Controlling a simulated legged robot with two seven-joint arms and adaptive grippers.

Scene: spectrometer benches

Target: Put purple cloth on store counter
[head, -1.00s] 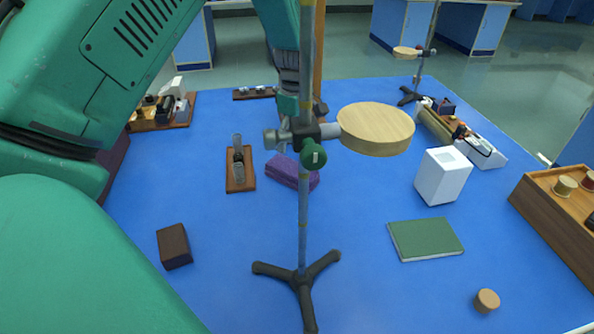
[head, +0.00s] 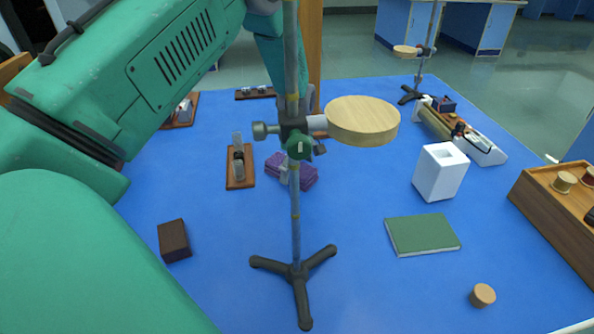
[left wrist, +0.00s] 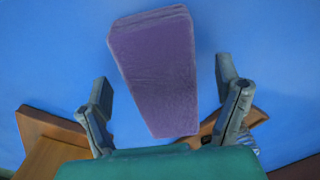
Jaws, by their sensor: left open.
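The purple cloth (head: 308,178) is a folded bundle on the blue tabletop, partly hidden behind a stand's pole in the head view. In the left wrist view the cloth (left wrist: 155,75) is a thick, slightly tilted block. My left gripper (left wrist: 164,88) is open, with one finger on each side of the cloth and gaps showing on both sides. In the head view my left gripper (head: 302,160) is at the cloth, mostly hidden by the stand. My right gripper is not in view. I cannot tell which surface is the store counter.
A clamp stand (head: 300,270) with a round wooden plate (head: 363,120) stands in front of the cloth. A white box (head: 440,172), a green book (head: 423,235) and a wooden case (head: 550,215) are to the right. A dark block (head: 174,241) lies left. Bare blue table lies between them.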

